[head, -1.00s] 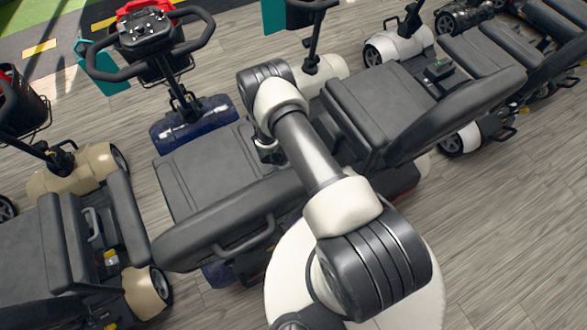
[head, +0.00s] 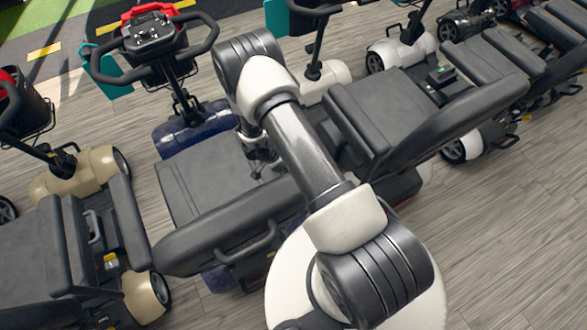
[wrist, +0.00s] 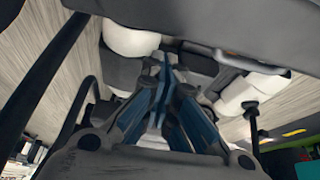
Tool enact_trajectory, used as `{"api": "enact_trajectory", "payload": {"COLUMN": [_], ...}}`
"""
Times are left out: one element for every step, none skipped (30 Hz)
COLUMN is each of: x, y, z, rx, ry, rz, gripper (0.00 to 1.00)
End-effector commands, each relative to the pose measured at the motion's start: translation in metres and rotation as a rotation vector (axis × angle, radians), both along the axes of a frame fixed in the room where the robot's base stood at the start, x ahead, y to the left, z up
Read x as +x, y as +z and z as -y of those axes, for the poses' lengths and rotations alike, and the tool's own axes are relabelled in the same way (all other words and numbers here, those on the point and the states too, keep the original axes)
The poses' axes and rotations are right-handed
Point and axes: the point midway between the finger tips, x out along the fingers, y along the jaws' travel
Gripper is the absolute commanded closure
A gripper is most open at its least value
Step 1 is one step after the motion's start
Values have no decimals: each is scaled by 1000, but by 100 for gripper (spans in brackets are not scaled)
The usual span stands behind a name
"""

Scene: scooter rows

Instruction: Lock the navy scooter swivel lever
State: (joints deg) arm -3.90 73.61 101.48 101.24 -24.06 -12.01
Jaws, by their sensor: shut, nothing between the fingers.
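The navy scooter (head: 186,132) stands left of my arm in the head view, with its dark grey seat (head: 205,182) facing the handlebars. My gripper (head: 262,160) is low beside the seat's right edge, largely hidden under my forearm. In the wrist view my gripper's fingers (wrist: 163,72) come together at the tips, shut and empty. A dark padded surface (wrist: 205,22), probably the seat, spans the top of that view close by. I cannot make out the swivel lever in either view; the seat or my arm may hide it.
A beige scooter (head: 80,170) stands to the left. A white scooter (head: 322,82) with a dark seat (head: 375,110) stands close on the right, leaving a narrow gap for my arm. Bare wooden floor (head: 490,215) lies at the lower right.

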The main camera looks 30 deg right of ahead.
Motion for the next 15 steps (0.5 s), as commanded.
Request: {"api": "enact_trajectory", "payload": {"x": [0,0,0,0,0,-1,-1,-1,-1,-1,-1,-1,-1,-1,-1], "y": [7,10,13,15,17,18,19,19,19,19,19,19,19,19,19], "z": [-3,-5,-6,-7,-7,-8,-8,-8,-8,-8,-8,-8,-8,-8,-8], "rx": [0,0,0,0,0,0,0,0,0,0,0,0,0,0,0], "ry": [0,1,1,1,0,0,0,0,0,0,0,0,0,0,0], "rz": [1,1,1,0,0,-1,-1,-1,-1,-1,-1,-1,-1,-1,-1], "gripper": [100,100,100,100,100,100,100,100,100,100,100,100,100,100,100]}}
